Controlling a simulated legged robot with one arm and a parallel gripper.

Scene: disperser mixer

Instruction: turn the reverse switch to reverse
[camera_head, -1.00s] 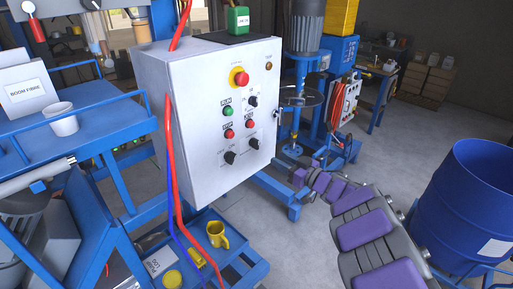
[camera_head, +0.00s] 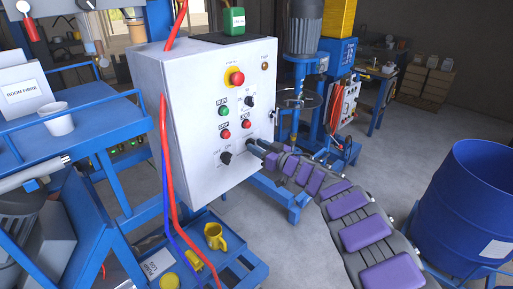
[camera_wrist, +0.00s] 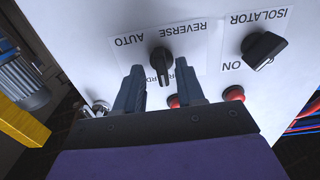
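The reverse switch (camera_wrist: 161,60) is a black rotary knob on the white panel. In the wrist view, which shows the panel upside down, AUTO and REVERSE are printed above it; a partly hidden label ending in "RD" is below. My gripper (camera_wrist: 159,66) is open, its two dark fingers apart, with the knob between and just beyond the tips. No contact shows. In the head view my gripper (camera_head: 258,146) is at the lower right of the control box (camera_head: 190,170), and it mostly hides the knob.
The black isolator knob (camera_wrist: 262,48) is beside the switch; it also shows in the head view (camera_head: 226,158). Red buttons (camera_wrist: 233,93) lie close by. Red cables (camera_head: 165,150) hang along the box's left edge. A blue barrel (camera_head: 470,210) stands at the right.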

